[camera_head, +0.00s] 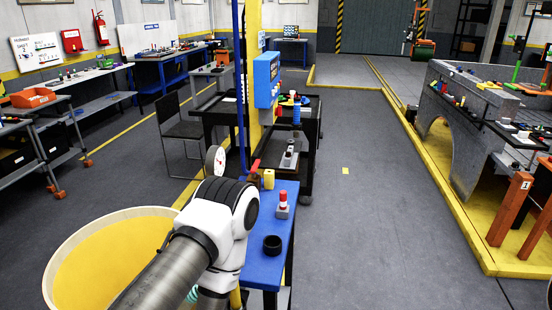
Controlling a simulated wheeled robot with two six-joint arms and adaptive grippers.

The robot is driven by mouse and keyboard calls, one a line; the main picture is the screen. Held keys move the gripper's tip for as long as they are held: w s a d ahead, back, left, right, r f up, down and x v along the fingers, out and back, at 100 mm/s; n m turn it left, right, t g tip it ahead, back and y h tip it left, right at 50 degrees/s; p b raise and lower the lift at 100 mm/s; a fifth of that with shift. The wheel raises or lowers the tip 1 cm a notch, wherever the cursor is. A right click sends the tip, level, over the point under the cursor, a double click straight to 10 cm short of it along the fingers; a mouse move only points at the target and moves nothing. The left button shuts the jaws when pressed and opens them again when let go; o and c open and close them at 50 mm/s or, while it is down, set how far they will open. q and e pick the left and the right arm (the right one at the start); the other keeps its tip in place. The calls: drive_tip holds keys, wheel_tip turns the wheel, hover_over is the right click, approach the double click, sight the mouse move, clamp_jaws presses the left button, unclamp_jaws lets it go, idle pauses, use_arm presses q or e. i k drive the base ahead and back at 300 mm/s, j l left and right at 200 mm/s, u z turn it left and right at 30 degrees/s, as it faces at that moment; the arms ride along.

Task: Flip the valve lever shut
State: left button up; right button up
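A small red lever (254,165) shows just behind my arm, beside the yellow post. It looks tilted, and its lower part and the valve body are hidden, so I cannot tell its exact setting. A round white pressure gauge (215,160) stands to its left, partly covered by my arm. My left arm comes in from the bottom, and its white and black joint fills the space in front of the lever. No fingertips of my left gripper show. My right gripper is out of the picture.
A blue bench (283,246) carries a black cup (272,245), a red-topped item (283,205) and a yellow block (268,179). A large yellow drum (95,245) stands at the lower left. A black cart (311,125) is behind.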

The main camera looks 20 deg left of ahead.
sight(257, 162)
drive_tip(key=k+j, duration=0.1)
drive_tip(key=j, duration=0.5)
drive_tip(key=k+j, duration=0.1)
drive_tip(key=j, duration=0.45)
drive_tip(key=k+j+z, duration=0.1)
drive_tip(key=j, duration=0.5)
